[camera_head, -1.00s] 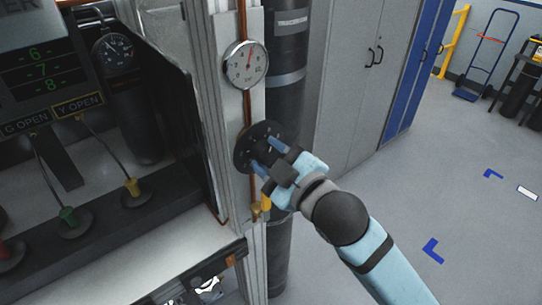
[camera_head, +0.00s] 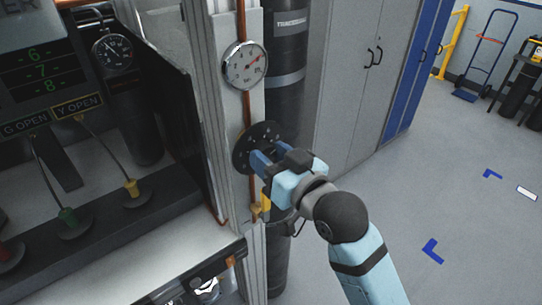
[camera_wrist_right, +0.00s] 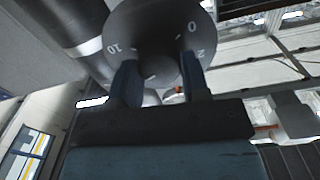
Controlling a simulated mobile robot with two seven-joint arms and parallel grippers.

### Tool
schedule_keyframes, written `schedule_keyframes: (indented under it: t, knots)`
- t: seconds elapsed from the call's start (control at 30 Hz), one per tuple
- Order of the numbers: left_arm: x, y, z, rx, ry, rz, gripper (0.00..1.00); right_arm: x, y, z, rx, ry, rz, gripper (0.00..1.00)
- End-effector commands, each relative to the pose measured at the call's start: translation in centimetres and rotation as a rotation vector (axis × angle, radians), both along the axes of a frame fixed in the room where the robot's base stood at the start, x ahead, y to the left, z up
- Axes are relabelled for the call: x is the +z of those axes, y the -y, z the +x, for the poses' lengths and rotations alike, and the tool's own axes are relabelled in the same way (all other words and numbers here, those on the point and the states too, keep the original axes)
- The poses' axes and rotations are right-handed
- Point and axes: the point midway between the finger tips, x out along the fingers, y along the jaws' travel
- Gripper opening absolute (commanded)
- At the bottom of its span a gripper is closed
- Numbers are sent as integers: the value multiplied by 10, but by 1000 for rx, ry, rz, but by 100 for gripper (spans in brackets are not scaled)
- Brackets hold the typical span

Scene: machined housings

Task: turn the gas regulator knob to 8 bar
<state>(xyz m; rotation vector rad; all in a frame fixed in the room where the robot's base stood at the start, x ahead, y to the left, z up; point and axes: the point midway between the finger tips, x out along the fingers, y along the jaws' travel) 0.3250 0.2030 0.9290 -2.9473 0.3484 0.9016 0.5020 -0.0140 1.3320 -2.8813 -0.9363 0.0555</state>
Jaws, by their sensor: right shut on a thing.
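The gas regulator is a dark round dial plate (camera_head: 242,147) with pale marks, on a light post left of a dark cylinder. In the right wrist view the dial (camera_wrist_right: 150,25) shows the numbers 10, 0 and 2. The grey knob (camera_wrist_right: 160,70) sits between my fingers there. My right gripper (camera_head: 258,160) is shut on the knob and hides most of it in the head view. Above it, a round white pressure gauge (camera_head: 245,65) has a red needle pointing up and right; its numbers are too small to read. My left gripper is not in view.
A copper pipe (camera_head: 246,110) runs down the post between gauge and regulator, with a yellow fitting (camera_head: 262,207) below. A dark-walled cabinet with levers and a small dial (camera_head: 112,50) stands to the left.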

Motion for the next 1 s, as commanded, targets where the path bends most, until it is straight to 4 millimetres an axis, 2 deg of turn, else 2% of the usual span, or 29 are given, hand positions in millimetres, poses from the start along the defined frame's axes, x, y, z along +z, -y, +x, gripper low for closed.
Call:
schedule_keyframes:
  t: [0.3,0.8,0.83,0.93,1.0]
  knots:
    - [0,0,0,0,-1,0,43,3,0,0,-1,-58,92,19]
    - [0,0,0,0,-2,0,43,3,1,0,-1,-68,107,19]
    - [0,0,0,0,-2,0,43,3,0,0,-1,-68,107,45]
    - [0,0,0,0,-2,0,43,3,0,0,-1,-69,107,68]
    - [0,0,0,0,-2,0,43,2,0,0,-1,-71,106,68]
